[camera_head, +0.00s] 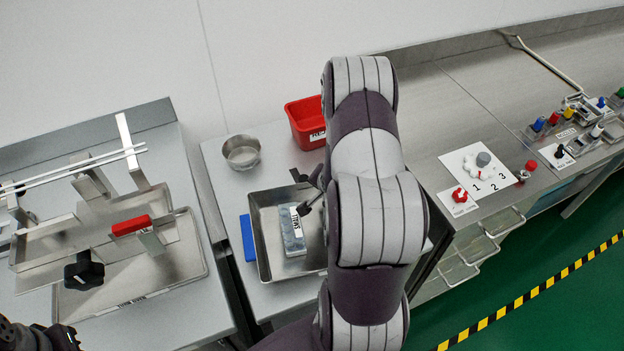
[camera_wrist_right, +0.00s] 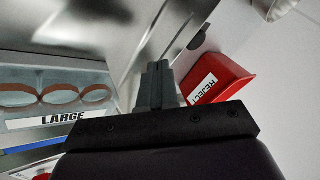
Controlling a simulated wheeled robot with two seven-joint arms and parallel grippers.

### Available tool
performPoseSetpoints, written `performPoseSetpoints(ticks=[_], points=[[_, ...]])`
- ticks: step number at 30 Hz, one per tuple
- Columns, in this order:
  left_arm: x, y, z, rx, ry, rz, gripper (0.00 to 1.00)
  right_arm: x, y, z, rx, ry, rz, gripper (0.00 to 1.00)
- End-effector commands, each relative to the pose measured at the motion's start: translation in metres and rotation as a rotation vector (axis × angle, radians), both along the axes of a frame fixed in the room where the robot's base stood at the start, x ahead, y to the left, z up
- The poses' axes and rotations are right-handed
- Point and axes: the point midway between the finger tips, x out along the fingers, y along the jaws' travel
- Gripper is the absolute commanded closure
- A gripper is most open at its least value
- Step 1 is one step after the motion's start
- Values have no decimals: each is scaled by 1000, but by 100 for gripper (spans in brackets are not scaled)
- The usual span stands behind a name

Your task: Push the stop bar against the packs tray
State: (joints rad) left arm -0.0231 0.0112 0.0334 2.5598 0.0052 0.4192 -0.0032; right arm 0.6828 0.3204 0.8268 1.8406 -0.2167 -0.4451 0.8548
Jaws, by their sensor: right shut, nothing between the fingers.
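A shallow metal tray (camera_head: 264,262) on the middle bench holds a grey-blue pack (camera_head: 291,240) with a white label. I take it for the packs tray. A blue piece (camera_head: 248,238) lies along its left side; I cannot tell whether this is the stop bar. My right gripper (camera_head: 308,194) is over the tray's upper right part, and my arm hides the tray's right side. In the right wrist view the gripper (camera_wrist_right: 157,82) is shut and empty. A pack labelled LARGE (camera_wrist_right: 50,97) shows left of it. My left gripper's fingers are out of view.
A red bin (camera_head: 304,118) and a round metal bowl (camera_head: 241,152) stand behind the tray. The bin (camera_wrist_right: 225,76) is right of the fingers in the wrist view. A rack with a red-topped block (camera_head: 131,226) and black knob (camera_head: 84,271) fills the left bench.

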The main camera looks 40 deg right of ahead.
Motion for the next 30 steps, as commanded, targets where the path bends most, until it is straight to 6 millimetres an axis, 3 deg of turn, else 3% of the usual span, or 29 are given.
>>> performPoseSetpoints(ticks=[2,9,22,30], points=[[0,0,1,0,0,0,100,7,-3,-13,2,2,0,100],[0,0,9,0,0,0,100,39,3,-15,0,2,2,100],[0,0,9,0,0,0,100,45,4,-17,0,1,1,100],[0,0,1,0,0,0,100,63,2,-18,0,0,1,100]])
